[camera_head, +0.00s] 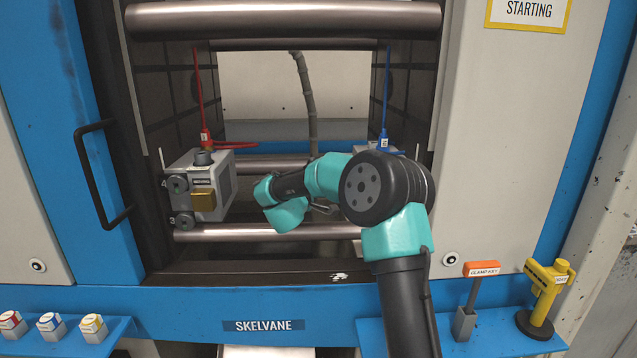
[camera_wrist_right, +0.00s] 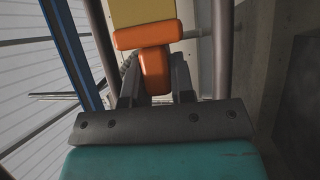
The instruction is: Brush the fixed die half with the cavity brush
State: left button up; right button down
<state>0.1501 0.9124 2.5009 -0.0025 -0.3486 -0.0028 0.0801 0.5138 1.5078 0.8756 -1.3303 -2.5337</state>
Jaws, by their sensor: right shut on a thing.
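My right gripper (camera_wrist_right: 156,74) is shut on the orange handle of a tool, which I take to be the cavity brush (camera_wrist_right: 148,36). A yellow block-like part lies beyond the orange crosspiece and is cut off by the picture's top edge. In the head view my right arm reaches into the machine opening, and its gripper and the brush are mostly hidden behind the wrist. The fixed die half (camera_head: 377,149) is on the right side of the opening, under a blue hose, largely covered by my arm. Brush contact with it cannot be told. My left gripper is not in view.
The other die block (camera_head: 219,181), with a red hose, is at the left of the opening. Tie bars (camera_head: 280,18) cross above and below. A clamp key (camera_head: 482,268) and a yellow tool on a stand (camera_head: 545,290) are on the right shelf. Buttons (camera_head: 51,325) sit lower left.

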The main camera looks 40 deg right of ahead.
jog(key=shift+w+a, duration=0.65)
jog(key=shift+a, duration=0.35)
jog(key=s+a+f+n+t+y, duration=0.3)
jog(key=a+y, duration=0.3)
jog(key=a, duration=0.4)
jog(key=s+a+f+n+t+y, duration=0.3)
jog(key=s+a+n+t+y, duration=0.1)
jog(key=a, duration=0.6)
jog(key=s+a+f+n+t+y, duration=0.3)
jog(key=s+a+n+t+y, duration=0.1)
jog(key=a+y, duration=0.4)
jog(key=shift+s+a+n, duration=0.85)
jog(key=shift+a+n, duration=0.1)
jog(key=shift+n, duration=0.05)
jog(key=shift+f, duration=0.1)
